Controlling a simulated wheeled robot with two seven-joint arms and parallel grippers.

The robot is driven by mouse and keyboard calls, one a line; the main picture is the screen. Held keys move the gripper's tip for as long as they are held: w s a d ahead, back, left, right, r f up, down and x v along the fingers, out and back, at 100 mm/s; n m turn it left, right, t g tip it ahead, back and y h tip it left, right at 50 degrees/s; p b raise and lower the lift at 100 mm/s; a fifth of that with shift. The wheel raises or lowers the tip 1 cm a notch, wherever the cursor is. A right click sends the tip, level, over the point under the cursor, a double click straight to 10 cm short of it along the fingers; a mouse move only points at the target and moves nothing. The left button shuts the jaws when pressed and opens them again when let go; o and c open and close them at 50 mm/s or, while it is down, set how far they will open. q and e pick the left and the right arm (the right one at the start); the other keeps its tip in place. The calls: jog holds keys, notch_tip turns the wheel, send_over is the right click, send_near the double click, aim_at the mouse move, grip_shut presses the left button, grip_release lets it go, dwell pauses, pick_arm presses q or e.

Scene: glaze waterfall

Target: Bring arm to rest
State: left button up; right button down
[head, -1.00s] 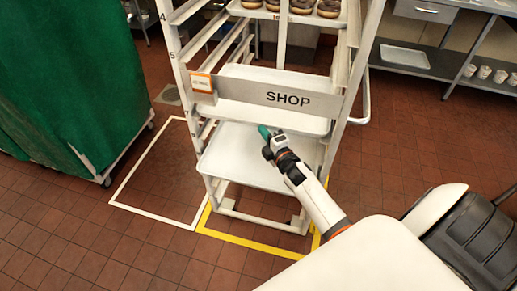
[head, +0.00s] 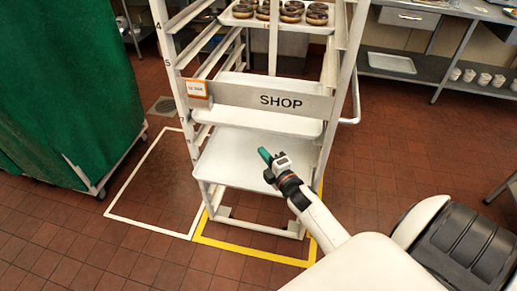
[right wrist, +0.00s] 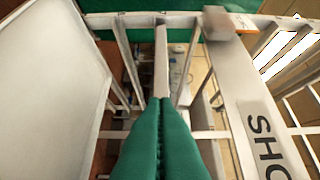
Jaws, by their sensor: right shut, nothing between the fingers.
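My right gripper (head: 265,156) has green fingers and is in front of the tray rack (head: 333,100), over its lower white tray (head: 235,165) in the head view. In the right wrist view the green fingers (right wrist: 160,110) are pressed together with nothing between them. The rack's SHOP sign (head: 283,101) is above the gripper in the head view and to its right in the right wrist view (right wrist: 245,110). Whether the gripper touches the rack cannot be told. My left gripper is not in view.
Trays of donuts (head: 290,12) sit high on the rack. A green covered cart (head: 65,90) stands at left. A shelf with cups (head: 485,77) and a white tray (head: 392,63) is at back right. Yellow and white floor lines mark spots; the tiled floor (head: 400,150) at right is open.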

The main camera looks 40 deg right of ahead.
jog(key=s, duration=0.5)
jog(key=shift+s+a+r, duration=0.1)
jog(key=shift+s+a, duration=0.05)
jog(key=shift+a, duration=0.2)
